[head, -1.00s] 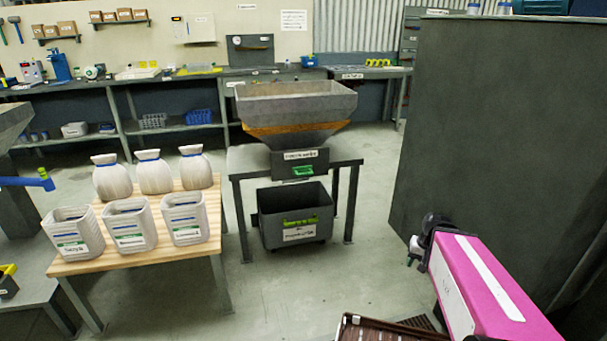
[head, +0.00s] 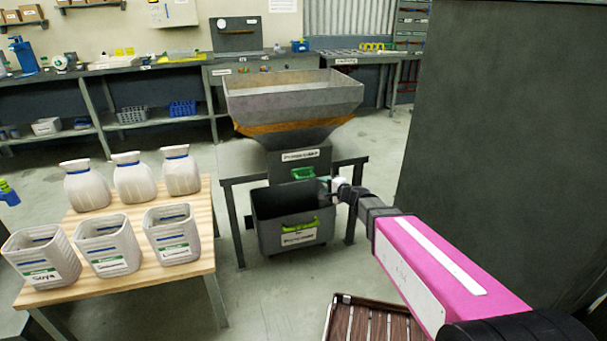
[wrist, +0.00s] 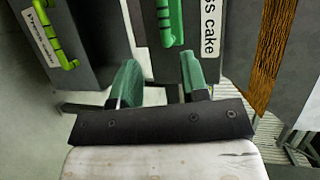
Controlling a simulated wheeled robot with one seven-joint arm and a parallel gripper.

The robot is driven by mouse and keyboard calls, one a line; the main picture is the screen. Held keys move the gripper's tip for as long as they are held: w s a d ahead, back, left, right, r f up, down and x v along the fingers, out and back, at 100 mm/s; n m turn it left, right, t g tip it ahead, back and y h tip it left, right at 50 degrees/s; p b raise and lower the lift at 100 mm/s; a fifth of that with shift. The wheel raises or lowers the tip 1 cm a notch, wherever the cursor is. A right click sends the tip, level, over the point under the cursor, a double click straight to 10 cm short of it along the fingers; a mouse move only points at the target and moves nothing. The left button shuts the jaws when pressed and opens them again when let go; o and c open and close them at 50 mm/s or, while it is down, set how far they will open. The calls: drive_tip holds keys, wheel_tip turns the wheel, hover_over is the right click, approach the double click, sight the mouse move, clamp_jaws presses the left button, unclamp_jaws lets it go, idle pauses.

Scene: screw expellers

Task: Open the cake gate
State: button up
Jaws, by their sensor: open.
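The cake gate has a green handle (head: 303,173) on the dark front below the hopper (head: 295,100). In the wrist view the gate handle (wrist: 171,22) lies just beyond my fingertips, roughly in line with the gap between them. A label ending in "cake" (wrist: 211,25) is beside it. My gripper (head: 327,186) is just right of and slightly below the gate handle in the head view. In the wrist view my gripper (wrist: 160,70) has its two green fingers apart with nothing between them. The handle appears untouched.
A dark bin (head: 262,233) with a lighter green handle (head: 300,224) stands under the gate; that handle also shows in the wrist view (wrist: 57,38). A wooden table (head: 195,275) with white sacks and open containers is at left. A large dark cabinet (head: 475,120) stands at right.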

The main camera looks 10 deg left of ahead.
sight(307, 177)
drive_tip(key=x, duration=1.1)
drive_tip(key=shift+w+a+r, duration=0.15)
drive_tip(key=shift+w+a, duration=0.1)
drive_tip(key=shift+w, duration=0.15)
